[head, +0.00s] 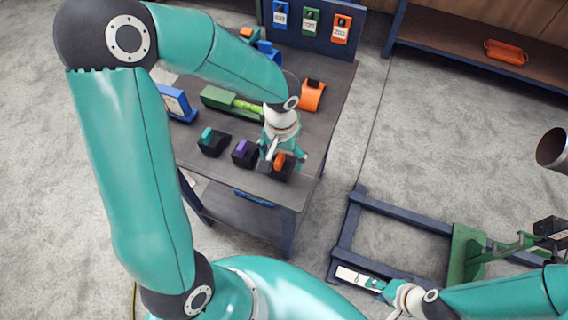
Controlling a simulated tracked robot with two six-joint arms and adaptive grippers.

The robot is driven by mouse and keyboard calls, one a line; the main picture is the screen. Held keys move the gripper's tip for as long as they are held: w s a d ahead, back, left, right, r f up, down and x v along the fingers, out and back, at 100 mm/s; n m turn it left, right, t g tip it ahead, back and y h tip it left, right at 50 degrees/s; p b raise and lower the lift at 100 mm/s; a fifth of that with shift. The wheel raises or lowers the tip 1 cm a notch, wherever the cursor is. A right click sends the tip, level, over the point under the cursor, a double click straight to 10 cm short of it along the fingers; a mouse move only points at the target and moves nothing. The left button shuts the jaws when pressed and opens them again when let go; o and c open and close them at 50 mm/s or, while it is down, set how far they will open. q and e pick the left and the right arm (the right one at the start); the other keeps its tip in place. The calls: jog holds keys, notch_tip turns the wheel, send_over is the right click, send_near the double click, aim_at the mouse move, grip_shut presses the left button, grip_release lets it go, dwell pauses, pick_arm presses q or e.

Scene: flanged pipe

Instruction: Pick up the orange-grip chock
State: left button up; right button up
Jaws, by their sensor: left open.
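The orange-grip chock (279,162) is a black block with an orange grip, near the front right corner of the grey-topped table. My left gripper (282,163) is open right over it, and its fingers partly hide the chock. I cannot tell whether the fingers touch the grip. A purple-grip chock (243,152) and a teal-grip chock (212,143) stand in a row to the left of it. My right gripper (377,286) is low at the bottom right, by a white plate (352,276) on the blue floor frame; its jaws are too small to read.
On the table (230,182) are a green tool (228,102), an orange item (312,95) and a blue-framed display (177,103). A panel with tags (311,22) stands at its back. A blue frame (346,228) with a green bracket stands right. A pipe end (552,148) shows at the right edge.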

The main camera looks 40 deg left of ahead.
pick_arm(q)
notch_tip(320, 180, down, 2)
jog(key=shift+f, duration=0.1)
jog(key=c, duration=1.4)
